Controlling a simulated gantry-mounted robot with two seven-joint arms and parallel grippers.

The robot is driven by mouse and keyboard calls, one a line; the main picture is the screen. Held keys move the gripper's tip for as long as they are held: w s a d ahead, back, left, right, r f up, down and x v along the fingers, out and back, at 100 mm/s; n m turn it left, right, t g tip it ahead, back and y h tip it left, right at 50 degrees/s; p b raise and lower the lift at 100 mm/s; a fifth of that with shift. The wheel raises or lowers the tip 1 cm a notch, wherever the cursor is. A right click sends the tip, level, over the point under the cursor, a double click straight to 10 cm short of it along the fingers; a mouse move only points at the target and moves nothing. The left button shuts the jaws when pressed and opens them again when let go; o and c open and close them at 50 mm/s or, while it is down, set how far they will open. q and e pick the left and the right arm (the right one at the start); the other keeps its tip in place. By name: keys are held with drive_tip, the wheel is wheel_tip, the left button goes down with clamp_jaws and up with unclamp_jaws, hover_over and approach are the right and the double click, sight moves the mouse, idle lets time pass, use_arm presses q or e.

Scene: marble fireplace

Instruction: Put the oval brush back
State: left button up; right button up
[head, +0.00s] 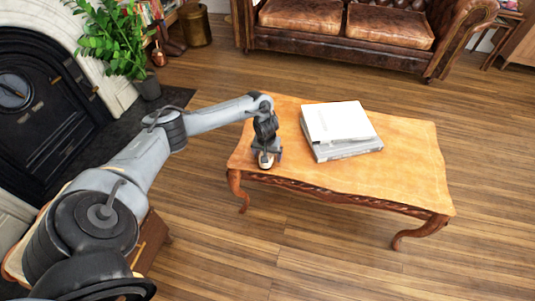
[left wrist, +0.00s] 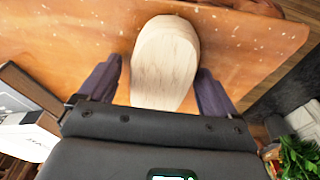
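The oval brush (left wrist: 165,62) has a pale wooden back and lies at the left end of the wooden coffee table (head: 410,150). In the head view the brush (head: 266,161) shows just under my left gripper (head: 266,154). In the left wrist view my left gripper (left wrist: 159,68) has its two dark fingers apart, one on each side of the brush. A narrow gap shows at the left finger; I cannot tell whether the right finger touches. The bristles are hidden. My right gripper is in neither view.
Two stacked books (head: 340,128) lie on the table right of the brush. A leather sofa (head: 345,25) stands behind. A potted plant (head: 118,45) and the fireplace (head: 40,90) are at the left. The table's right half is clear.

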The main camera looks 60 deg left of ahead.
use_arm(q)
drive_tip(key=shift+r, duration=0.1)
drive_tip(key=shift+r, duration=0.4)
wheel_tip(320, 180, up, 10)
drive_tip(key=d+p, duration=0.1)
drive_tip(key=p, duration=0.6)
drive_tip(key=w+d+f+m+t+h, duration=0.1)
drive_tip(key=d+f+m+t, duration=0.2)
drive_tip(key=d, duration=0.8)
drive_tip(key=d+f+m, duration=0.3)
drive_tip(key=d+m, duration=0.2)
drive_tip(key=d, duration=0.5)
drive_tip(key=s+d+m+t+h, duration=0.1)
drive_tip(key=s+d+m+t, duration=0.15)
drive_tip(key=d, duration=0.85)
drive_tip(key=s+r+g, duration=0.1)
drive_tip(key=s+r, duration=0.3)
drive_tip(key=s, duration=0.5)
drive_tip(key=s+r+g, duration=0.2)
drive_tip(key=s+r, duration=0.2)
drive_tip(key=s, duration=0.5)
drive_tip(key=shift+y, duration=0.4)
drive_tip(key=shift+w+a+r+m, duration=0.1)
drive_tip(key=shift+m, duration=0.15)
